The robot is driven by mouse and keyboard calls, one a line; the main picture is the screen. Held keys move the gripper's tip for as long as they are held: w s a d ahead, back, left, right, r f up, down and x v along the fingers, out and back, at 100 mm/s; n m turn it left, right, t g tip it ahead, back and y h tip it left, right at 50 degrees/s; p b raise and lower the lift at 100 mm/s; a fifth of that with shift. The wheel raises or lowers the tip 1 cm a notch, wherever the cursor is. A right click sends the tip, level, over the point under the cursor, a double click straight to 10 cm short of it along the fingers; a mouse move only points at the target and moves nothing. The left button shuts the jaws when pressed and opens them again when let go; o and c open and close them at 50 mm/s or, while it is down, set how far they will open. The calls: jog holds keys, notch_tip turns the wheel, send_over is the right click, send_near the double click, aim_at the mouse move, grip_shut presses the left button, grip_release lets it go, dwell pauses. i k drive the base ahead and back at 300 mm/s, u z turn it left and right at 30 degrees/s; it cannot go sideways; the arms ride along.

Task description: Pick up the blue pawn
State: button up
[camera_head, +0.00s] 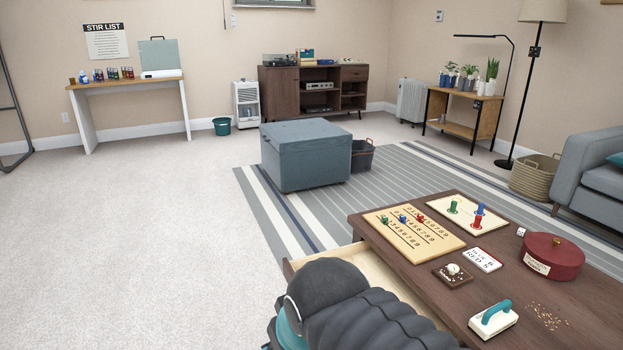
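A blue pawn (481,209) stands upright on a cream board (440,203) at the back of the dark wooden table, at the right of the view. A red pawn (477,223) stands just in front of it and a green pawn (453,206) to its left. A smaller blue piece (403,219) stands on the numbered tan board (420,251), between a green piece (384,220) and a red piece (421,219). My dark ribbed arm shows at the bottom centre, left of the pawns and apart from them. My gripper's fingers are not in view.
The table (603,287) also holds a red round tin (553,258), a white die (521,231), a lettered card (482,259), a small brown block (452,275) and a teal-handled white tool (493,320). An open drawer (330,252) juts out left. Carpet at left is clear.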

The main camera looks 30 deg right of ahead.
aim_at(480, 209)
jog(key=i, duration=4.2)
jog(key=z, duration=3.35)
jog(key=i, duration=2.25)
jog(key=z, duration=2)
